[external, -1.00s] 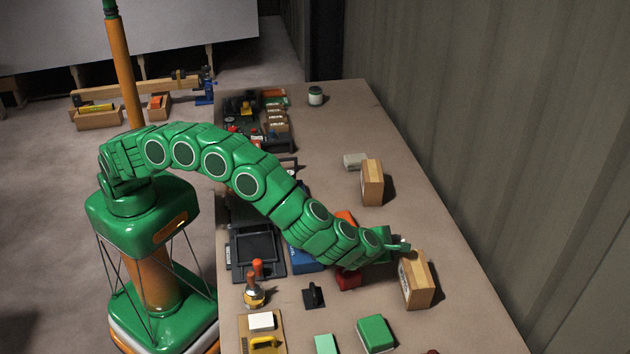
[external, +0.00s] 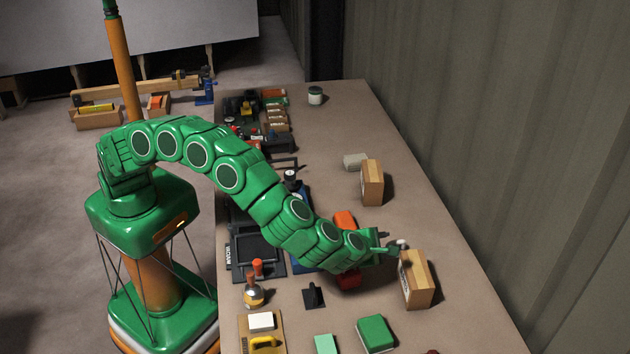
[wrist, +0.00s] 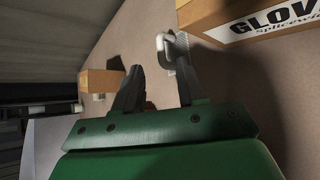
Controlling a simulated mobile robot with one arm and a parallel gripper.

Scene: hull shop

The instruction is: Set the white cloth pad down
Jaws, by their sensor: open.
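My gripper (external: 388,246) is low over the right part of the bench, just left of the front wooden box (external: 418,280). In the wrist view its two fingers (wrist: 157,72) are spread apart, with a clear gap between them. A small whitish piece (wrist: 163,46) shows at the right fingertip, beside the box. It also shows as a pale spot (external: 402,243) in the external view. I cannot tell whether it is the cloth pad or whether it touches the finger. A white block (external: 261,321) lies on a yellow board at the front left.
The box in front is lettered "GLOV" (wrist: 270,22) in the wrist view. A second wooden box (external: 371,183) stands farther back, beside a pale grey flat block (external: 355,161). A green block (external: 375,334) lies at the front. The bench between the two boxes is clear.

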